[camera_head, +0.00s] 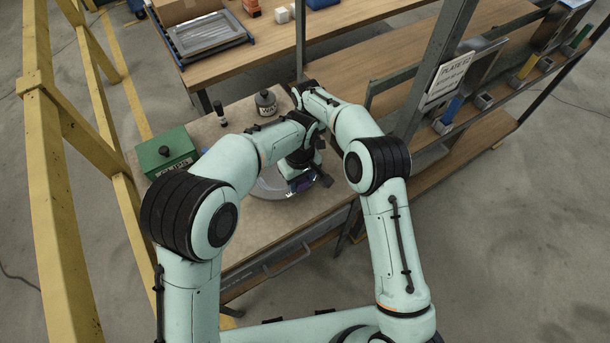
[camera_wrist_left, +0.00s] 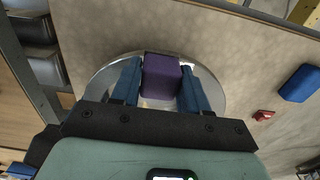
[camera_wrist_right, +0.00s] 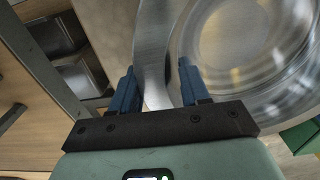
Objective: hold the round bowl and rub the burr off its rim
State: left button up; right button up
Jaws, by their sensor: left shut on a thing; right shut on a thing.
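The round bowl (camera_head: 268,190), shiny grey metal, sits on the bench, partly covered by my arms in the head view. It fills the right of the right wrist view (camera_wrist_right: 245,60), and its rim shows in the left wrist view (camera_wrist_left: 103,78). My left gripper (camera_head: 301,186) is shut on a purple block (camera_wrist_left: 161,76), held over the bowl; I cannot tell if the block touches the rim. My right gripper (camera_wrist_right: 156,75) is shut on the bowl's wall, which passes between its blue fingers. My right gripper's fingertips are hidden in the head view.
A green box (camera_head: 167,153), a dark bottle (camera_head: 220,113) and a grey knobbed weight (camera_head: 266,103) stand on the bench. A blue block (camera_wrist_left: 298,83) and a small red piece (camera_wrist_left: 263,115) lie beside the bowl. A rack with a metal post (camera_head: 425,75) stands at right.

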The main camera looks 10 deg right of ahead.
pick_arm(q)
jog(key=shift+s+a+f, duration=0.1)
jog(key=shift+s+a, duration=0.15)
jog(key=shift+a, duration=0.45)
jog(key=shift+s+a+f, duration=0.1)
jog(key=shift+s+a, duration=0.1)
jog(key=shift+a, duration=0.45)
jog(key=shift+s+a, duration=0.25)
jog(key=shift+a, duration=0.45)
notch_tip(320, 180, up, 6)
jog(key=shift+r, duration=0.1)
notch_tip(320, 180, up, 3)
jog(key=shift+f, duration=0.1)
jog(key=shift+f, duration=0.15)
jog(key=shift+f, duration=3.4)
jog(key=shift+f, duration=1)
